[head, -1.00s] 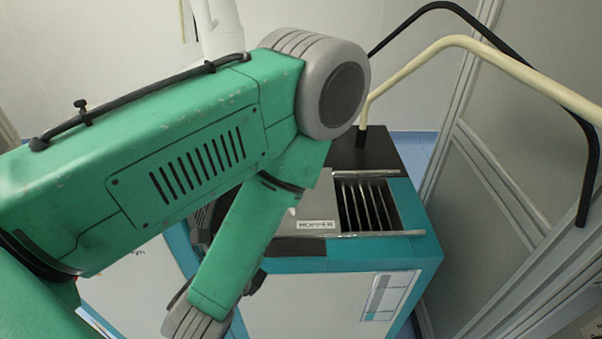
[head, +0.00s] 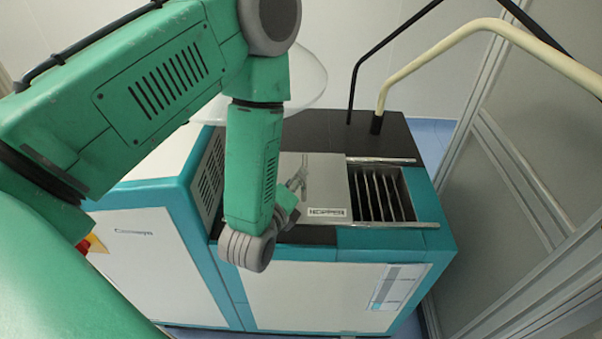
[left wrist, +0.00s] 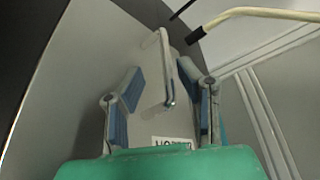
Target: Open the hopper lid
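The hopper lid (head: 325,180) is a flat grey plate with a "HOPPER" label on top of the teal and white machine. It lies left of a slotted opening (head: 380,195), whose dark slats are uncovered. My left gripper (head: 294,190) is over the lid's left part, mostly hidden by my green arm in the head view. In the left wrist view its two blue-padded fingers (left wrist: 162,100) are apart. A grey bar handle (left wrist: 166,65) on the lid (left wrist: 150,125) shows between them, with gaps visible; contact cannot be told. My right gripper is not in view.
Metal rails (head: 385,224) run along the opening's front and back edges. A cream bent tube (head: 430,55) and a black one (head: 385,40) rise behind the machine. A grey panel wall (head: 530,160) stands close on the right.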

